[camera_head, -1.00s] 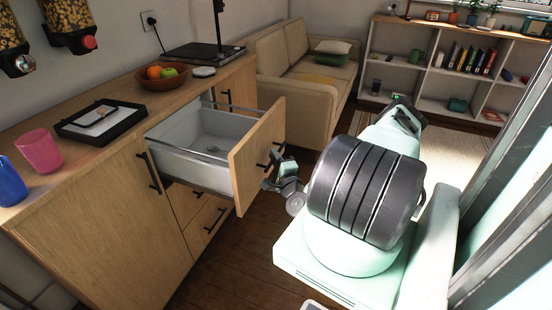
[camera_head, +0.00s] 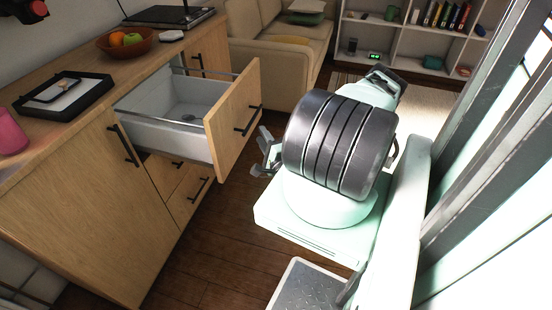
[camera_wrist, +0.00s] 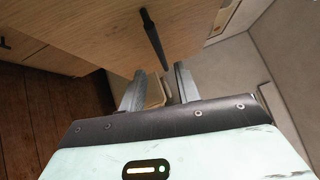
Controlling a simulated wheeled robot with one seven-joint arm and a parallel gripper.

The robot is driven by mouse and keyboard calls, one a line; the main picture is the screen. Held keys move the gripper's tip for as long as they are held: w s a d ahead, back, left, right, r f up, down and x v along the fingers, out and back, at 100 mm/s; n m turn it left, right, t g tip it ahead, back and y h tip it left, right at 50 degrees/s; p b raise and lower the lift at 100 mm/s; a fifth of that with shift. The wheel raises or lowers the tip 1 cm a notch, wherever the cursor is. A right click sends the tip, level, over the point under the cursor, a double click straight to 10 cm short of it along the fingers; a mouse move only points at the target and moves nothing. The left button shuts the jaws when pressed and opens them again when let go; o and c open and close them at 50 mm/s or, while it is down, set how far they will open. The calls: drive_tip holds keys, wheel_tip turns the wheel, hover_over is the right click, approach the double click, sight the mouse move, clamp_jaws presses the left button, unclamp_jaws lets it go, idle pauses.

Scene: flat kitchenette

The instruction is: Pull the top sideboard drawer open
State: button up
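The top sideboard drawer (camera_head: 228,122) stands pulled far out, its pale grey inside showing, with a small grey item (camera_head: 188,118) on its floor. Its black bar handle (camera_head: 249,119) is on the wooden front. The handle also shows in the wrist view (camera_wrist: 152,38), ahead of my fingers. My gripper (camera_head: 264,150) is just outside the drawer front, beside and slightly below the handle. In the wrist view my gripper (camera_wrist: 158,85) has its two fingers spread apart with nothing clamped between them. My arm hides part of the wrist in the head view.
The sideboard top (camera_head: 85,122) holds a black tray (camera_head: 65,96), a fruit bowl (camera_head: 126,41) and a pink cup (camera_head: 10,133). Lower drawers (camera_head: 187,190) are shut. A sofa (camera_head: 275,55) and shelves (camera_head: 400,40) stand behind. Wooden floor (camera_head: 215,245) is clear in front.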

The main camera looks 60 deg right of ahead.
drive_tip(key=v, duration=0.9)
drive_tip(key=shift+a, duration=0.1)
idle(0.3)
